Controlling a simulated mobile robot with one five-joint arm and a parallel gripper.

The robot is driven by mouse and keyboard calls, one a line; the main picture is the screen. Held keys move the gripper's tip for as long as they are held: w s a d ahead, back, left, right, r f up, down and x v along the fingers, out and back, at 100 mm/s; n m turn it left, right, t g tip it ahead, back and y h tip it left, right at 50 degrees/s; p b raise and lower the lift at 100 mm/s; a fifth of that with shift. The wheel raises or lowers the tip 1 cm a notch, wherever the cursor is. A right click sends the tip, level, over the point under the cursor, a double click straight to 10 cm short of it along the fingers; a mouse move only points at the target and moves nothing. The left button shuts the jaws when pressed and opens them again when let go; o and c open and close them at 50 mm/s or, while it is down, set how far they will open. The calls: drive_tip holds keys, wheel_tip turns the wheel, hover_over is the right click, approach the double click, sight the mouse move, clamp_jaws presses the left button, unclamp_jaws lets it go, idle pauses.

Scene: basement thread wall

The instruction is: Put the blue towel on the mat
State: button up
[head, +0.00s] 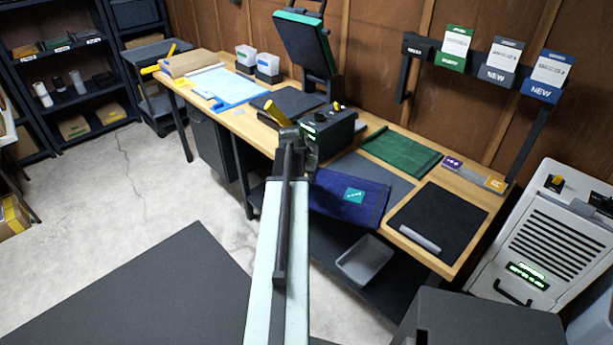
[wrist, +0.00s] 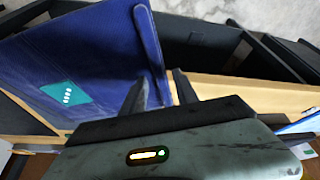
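The blue towel (head: 347,196) is dark blue with a teal patch. It hangs over the front edge of the bench, partly on a grey mat (head: 378,172). In the wrist view the towel (wrist: 85,45) fills the upper left. My gripper (wrist: 158,90) is open, and the towel's near right edge reaches toward the gap between the fingers; I cannot tell if they touch it. In the head view my arm hides the gripper's fingers. A black mat (head: 440,215) lies at the bench's right end, with a grey bar on its front edge.
A dark machine (head: 328,128) stands left of the towel. A green cloth (head: 402,152) lies behind it. A grey tray (head: 363,261) sits on the lower shelf. A light grey cabinet (head: 540,240) stands at the right. Open floor (head: 150,190) lies left.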

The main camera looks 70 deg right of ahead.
drive_tip(key=p+v, duration=1)
drive_tip(key=v, duration=0.1)
drive_tip(key=shift+a+r, duration=0.2)
drive_tip(key=shift+r, duration=0.1)
drive_tip(key=w+a+f+n+t+y, duration=0.15)
drive_tip(key=w+a+n, duration=0.85)
drive_tip(key=w+a, duration=2.05)
drive_tip(key=w+a+n+y, duration=0.1)
drive_tip(key=a+n, duration=0.3)
drive_tip(key=a, duration=1.3)
drive_tip(key=w+a+n+y, duration=0.2)
drive_tip(key=w+a+n, duration=0.2)
drive_tip(key=a, duration=1.2)
drive_tip(key=shift+a+f+n+g, duration=0.2)
drive_tip(key=shift+a+n+g, duration=0.25)
drive_tip(key=shift+n, duration=0.25)
drive_tip(key=shift+d, duration=0.1)
